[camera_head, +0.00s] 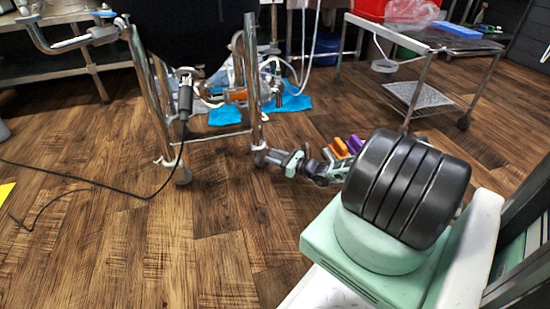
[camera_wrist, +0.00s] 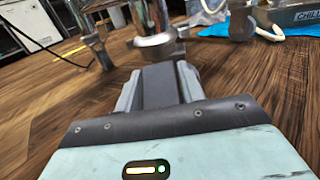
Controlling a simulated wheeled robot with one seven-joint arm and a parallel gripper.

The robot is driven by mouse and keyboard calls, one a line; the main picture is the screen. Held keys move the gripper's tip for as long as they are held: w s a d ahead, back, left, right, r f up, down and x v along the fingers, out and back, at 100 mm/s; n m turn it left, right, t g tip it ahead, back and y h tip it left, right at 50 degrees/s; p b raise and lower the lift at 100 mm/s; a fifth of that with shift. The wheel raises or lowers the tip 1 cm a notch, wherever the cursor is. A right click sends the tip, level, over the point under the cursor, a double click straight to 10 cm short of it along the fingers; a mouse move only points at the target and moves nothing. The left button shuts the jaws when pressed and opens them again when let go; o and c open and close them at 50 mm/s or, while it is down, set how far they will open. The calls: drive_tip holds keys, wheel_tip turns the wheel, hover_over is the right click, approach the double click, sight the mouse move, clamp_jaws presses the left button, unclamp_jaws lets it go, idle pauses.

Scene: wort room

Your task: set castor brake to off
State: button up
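A tubular metal trolley frame (camera_head: 205,132) stands on the floor at left of centre in the head view. It has a castor at the foot of its near left leg (camera_head: 182,175) and another castor at the foot of its right leg (camera_head: 260,155). My gripper (camera_head: 284,160) is low by the right castor; contact cannot be told. In the wrist view a rounded grey metal part (camera_wrist: 156,46), apparently of this castor, lies just beyond my gripper (camera_wrist: 160,68). The fingers are seen end-on with dark grey between them, so their opening is unclear. The brake's position cannot be made out.
A black cable (camera_head: 90,180) runs across the floor at left to the frame. Blue cloths (camera_head: 228,115) and white hoses lie behind the frame. A wheeled metal cart (camera_head: 425,42) stands at back right.

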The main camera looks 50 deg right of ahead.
drive_tip(key=c, duration=0.5)
